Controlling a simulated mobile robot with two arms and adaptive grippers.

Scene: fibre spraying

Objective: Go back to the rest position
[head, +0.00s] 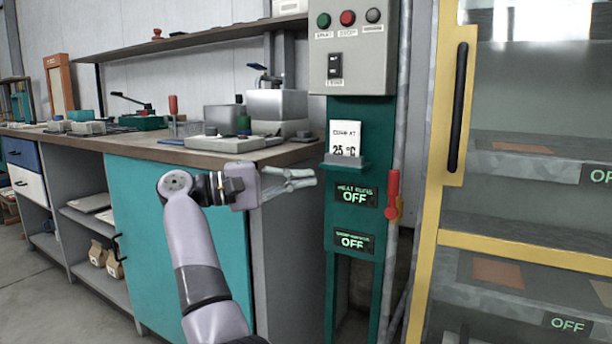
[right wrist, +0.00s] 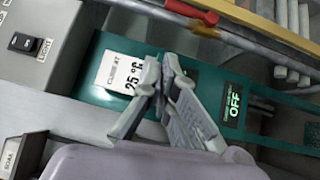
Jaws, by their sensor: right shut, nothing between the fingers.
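My right gripper (head: 302,181) shows in the head view in front of the workbench's right end, left of the green control post (head: 345,272). Its fingers are together and hold nothing. In the right wrist view the gripper (right wrist: 162,70) appears in front of the post, its tips overlapping the card reading 25 °C (right wrist: 113,80). I cannot tell whether it touches the post. My left gripper is not in view.
A grey button box (head: 350,60) tops the post, with OFF displays (head: 354,197) below. A red-handled lever (head: 393,187) is on a pipe at right. A yellow-framed cabinet (head: 432,200) stands further right. The workbench (head: 150,146) carries tools and boxes. Floor shows at lower left.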

